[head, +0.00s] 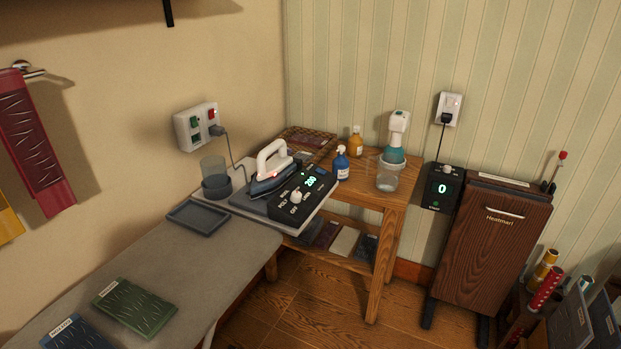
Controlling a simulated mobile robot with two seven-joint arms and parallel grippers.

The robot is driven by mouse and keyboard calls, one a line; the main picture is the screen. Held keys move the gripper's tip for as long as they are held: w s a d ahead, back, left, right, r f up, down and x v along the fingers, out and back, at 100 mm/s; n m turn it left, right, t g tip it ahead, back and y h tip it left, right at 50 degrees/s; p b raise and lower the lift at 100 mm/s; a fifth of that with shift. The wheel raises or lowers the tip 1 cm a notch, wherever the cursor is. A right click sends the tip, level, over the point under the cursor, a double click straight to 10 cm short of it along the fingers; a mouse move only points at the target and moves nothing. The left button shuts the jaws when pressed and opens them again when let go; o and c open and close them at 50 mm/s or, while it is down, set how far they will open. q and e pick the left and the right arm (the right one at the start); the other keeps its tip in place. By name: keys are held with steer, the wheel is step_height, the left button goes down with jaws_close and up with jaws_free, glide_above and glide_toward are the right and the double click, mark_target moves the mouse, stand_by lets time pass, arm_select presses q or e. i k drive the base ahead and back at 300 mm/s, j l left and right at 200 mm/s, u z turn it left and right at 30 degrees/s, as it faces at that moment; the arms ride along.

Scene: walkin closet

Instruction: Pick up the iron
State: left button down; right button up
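The iron (271,171) has a white handle and a dark body. It rests on a grey iron rest at the far end of the grey ironing board (225,255). A black control box (301,197) with a dial and a lit green display stands right in front of it. A cord runs from the wall socket (196,127) down behind the iron. Neither of my grippers shows in the head view.
A clear cup (213,176) stands left of the iron, and an empty dark tray (197,216) lies nearer. A wooden table (385,188) behind holds bottles and a steamer (397,137). A brown press cabinet (494,242) stands at right. Folded green cloth (134,308) lies on the board.

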mark_target(270, 176)
steer(key=j+u, duration=0.1)
steer(key=u, duration=0.65)
steer(key=j+u, duration=0.15)
steer(key=u, duration=0.2)
steer(key=l+u, duration=0.3)
steer(key=l, duration=0.6)
steer(key=l+u, duration=0.3)
steer(key=l, duration=0.6)
